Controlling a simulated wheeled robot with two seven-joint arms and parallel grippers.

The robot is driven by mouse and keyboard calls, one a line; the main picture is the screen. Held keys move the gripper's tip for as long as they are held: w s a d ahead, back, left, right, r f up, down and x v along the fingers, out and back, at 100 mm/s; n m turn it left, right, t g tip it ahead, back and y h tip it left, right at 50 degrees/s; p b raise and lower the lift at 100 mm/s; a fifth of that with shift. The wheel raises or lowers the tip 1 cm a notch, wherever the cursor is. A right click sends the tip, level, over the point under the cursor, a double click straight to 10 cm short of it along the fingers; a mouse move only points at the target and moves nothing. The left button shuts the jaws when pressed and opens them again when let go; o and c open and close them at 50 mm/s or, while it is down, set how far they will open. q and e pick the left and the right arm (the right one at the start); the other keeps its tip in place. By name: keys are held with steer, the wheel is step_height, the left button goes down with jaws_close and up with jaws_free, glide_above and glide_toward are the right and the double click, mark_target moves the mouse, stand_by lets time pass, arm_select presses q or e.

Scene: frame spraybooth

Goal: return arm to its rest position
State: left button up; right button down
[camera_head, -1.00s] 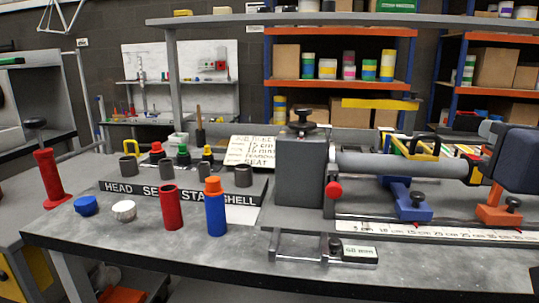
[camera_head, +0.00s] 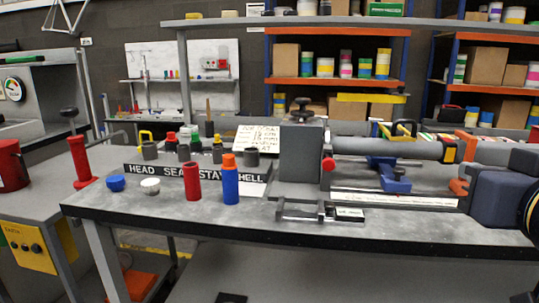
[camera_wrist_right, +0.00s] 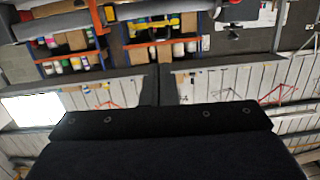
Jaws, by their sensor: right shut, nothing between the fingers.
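My right gripper (camera_wrist_right: 160,85) shows in the right wrist view as two dark fingers pressed together with nothing between them. It is up in the air, with shelving and a wall of hanging frames far beyond it. In the head view, a dark link of my right arm (camera_head: 505,190) is at the right edge, in front of the bench's right end. The right fingers are not seen in the head view. My left gripper is in neither view.
The workbench (camera_head: 150,208) carries a grey clamp fixture (camera_head: 301,155) with a long tube (camera_head: 385,147). A red cylinder (camera_head: 192,181) and a blue bottle with an orange top (camera_head: 230,183) stand near its front edge. The floor before the bench looks mostly clear.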

steer(key=s+a+f+g+y, duration=0.2)
steer(key=f+g, duration=0.1)
steer(key=f, duration=0.9)
steer(key=s+a+f+g+y, duration=0.3)
steer(key=f+g, duration=0.1)
steer(key=f, duration=0.8)
steer(key=s+a+f+g+y, duration=0.2)
steer(key=f+g, duration=0.1)
steer(key=f, duration=0.9)
step_height(320, 180, up, 29)
steer(key=n+p, duration=0.1)
steer(key=p, duration=2.8)
steer(key=shift+s+a+p, duration=0.2)
steer(key=shift+s+p, duration=0.15)
steer(key=shift+s, duration=0.05)
steer(key=c, duration=2.1)
jaws_free()
steer(key=shift+c, duration=0.2)
